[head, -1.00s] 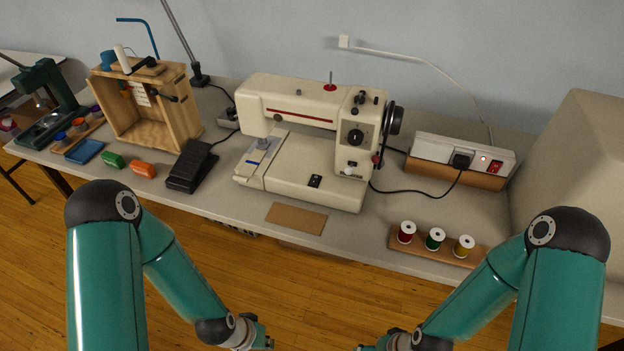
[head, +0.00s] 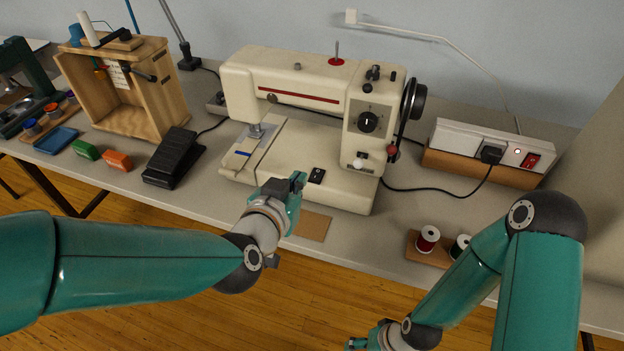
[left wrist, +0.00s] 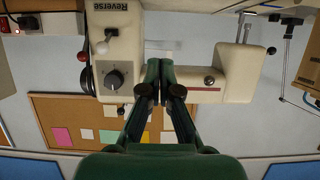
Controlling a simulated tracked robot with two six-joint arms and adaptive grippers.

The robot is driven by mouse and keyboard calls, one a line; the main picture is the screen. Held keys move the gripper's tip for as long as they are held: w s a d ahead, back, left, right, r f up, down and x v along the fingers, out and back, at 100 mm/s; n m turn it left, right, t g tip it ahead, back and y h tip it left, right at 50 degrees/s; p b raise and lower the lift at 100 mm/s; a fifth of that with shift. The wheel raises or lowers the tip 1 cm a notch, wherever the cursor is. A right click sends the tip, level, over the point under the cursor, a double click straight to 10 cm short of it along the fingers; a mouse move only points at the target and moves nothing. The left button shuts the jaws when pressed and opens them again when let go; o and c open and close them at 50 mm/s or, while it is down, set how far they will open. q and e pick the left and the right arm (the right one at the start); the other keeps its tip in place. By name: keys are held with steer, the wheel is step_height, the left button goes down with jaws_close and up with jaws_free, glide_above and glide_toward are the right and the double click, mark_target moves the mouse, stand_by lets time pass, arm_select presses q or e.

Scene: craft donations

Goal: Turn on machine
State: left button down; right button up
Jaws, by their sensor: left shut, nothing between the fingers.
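A cream sewing machine (head: 300,85) stands on the table with a dial (head: 368,122) and a handwheel (head: 416,100) at its right end. A black rocker switch (head: 317,175) with a white mark is on the front of its base. My left gripper (head: 299,181) is shut and empty, just left of this switch in the head view; I cannot tell if it touches the machine. In the left wrist view the shut fingers (left wrist: 163,75) point at the machine, whose dial (left wrist: 115,79) and "Reverse" label show. My right gripper (head: 358,343) is low at the bottom edge, its jaws unclear.
A power strip (head: 465,140) with a lit lamp and red switch (head: 531,161) lies at the right, a black plug in it. A black foot pedal (head: 173,157) is left of the machine. Thread spools (head: 427,239) stand front right. A wooden box (head: 125,88) is at the left.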

arm_select(q)
glide_above(317, 174)
steer(key=s+a, duration=0.1)
steer(key=s, duration=0.2)
step_height(317, 174, down, 4)
steer(key=shift+s+a+f+b, duration=0.1)
steer(key=shift+f+b, duration=0.2)
steer(key=shift+f, duration=1.55)
